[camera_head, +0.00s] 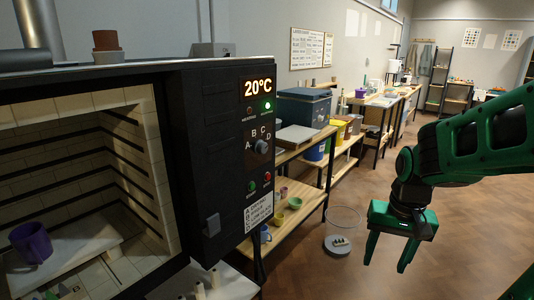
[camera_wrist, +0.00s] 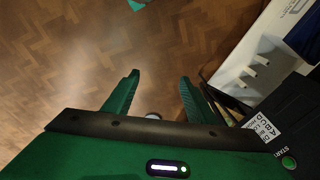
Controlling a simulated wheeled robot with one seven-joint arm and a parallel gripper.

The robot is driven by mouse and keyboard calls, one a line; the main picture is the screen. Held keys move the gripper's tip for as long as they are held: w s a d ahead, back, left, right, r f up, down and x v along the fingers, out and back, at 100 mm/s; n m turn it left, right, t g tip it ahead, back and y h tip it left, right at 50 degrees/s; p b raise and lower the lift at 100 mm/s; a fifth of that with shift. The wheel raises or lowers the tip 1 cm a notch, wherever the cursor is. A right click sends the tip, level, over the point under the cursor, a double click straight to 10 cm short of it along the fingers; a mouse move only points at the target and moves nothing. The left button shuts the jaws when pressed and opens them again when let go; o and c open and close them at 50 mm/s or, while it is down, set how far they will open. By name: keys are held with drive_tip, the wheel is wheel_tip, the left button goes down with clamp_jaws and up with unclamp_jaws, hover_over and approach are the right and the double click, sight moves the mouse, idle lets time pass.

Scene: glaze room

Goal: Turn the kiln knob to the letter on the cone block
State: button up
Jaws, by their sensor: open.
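The kiln knob (camera_head: 262,147) is a small grey dial on the black kiln panel, with letters A, B, C and D around it. Which letter it points to is too small to tell. My gripper (camera_head: 388,259) is open and empty, pointing down over the floor, well right of the panel and apart from it. In the wrist view my gripper (camera_wrist: 160,77) has nothing between its fingers. I cannot surely identify the cone block. A small dark piece with pale bits (camera_head: 340,241) sits on a round base on the floor. No letter on it is readable.
The kiln (camera_head: 190,150) stands open at left with a purple mug (camera_head: 31,243) inside. Its display (camera_head: 258,87) reads 20°C. Green (camera_head: 252,186) and red (camera_head: 267,177) buttons sit below the knob. Wooden shelves (camera_head: 295,215) stand behind the panel.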

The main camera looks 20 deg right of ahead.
drive_tip(key=w+a+f+m+t+y, duration=0.1)
drive_tip(key=w+a+f, duration=0.15)
drive_tip(key=w, duration=0.35)
drive_tip(key=w+a+f+t+y, duration=0.1)
drive_tip(key=w+a+f, duration=0.15)
drive_tip(key=w, duration=0.25)
drive_tip(key=m+t+y, duration=0.9)
drive_tip(key=m+t, duration=0.3)
approach(265, 149)
drive_tip(key=x, duration=0.8)
drive_tip(key=shift+a, duration=0.1)
drive_tip(key=c, duration=1.1)
